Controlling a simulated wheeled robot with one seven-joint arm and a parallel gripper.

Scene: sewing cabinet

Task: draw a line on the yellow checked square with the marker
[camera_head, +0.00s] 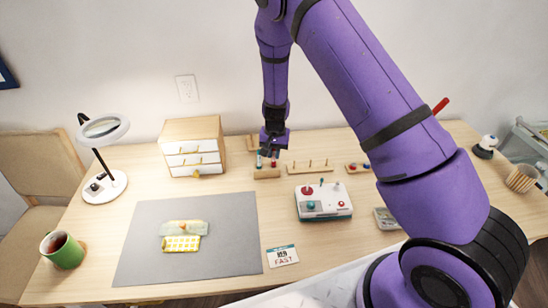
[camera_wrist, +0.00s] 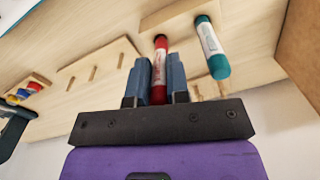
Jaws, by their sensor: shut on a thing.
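The yellow checked square (camera_head: 181,243) lies flat on the grey mat (camera_head: 140,262). A pale green cloth piece (camera_head: 197,228) lies along its far edge, with a small orange-yellow item on it. My gripper (camera_head: 270,151) is pointed down over a small wooden block (camera_head: 267,174) behind the mat's right side. In the wrist view my gripper (camera_wrist: 153,68) is shut on a red marker (camera_wrist: 160,58), whose far end meets the block (camera_wrist: 168,12). A teal marker (camera_wrist: 212,50) stands in the same block, beside the red one.
A pegged rack (camera_head: 309,167) is right of the block, and a drawer cabinet (camera_head: 193,148) is left. A ring lamp (camera_head: 104,190) and green mug (camera_head: 62,250) stand at left. The mat around the cloth is clear.

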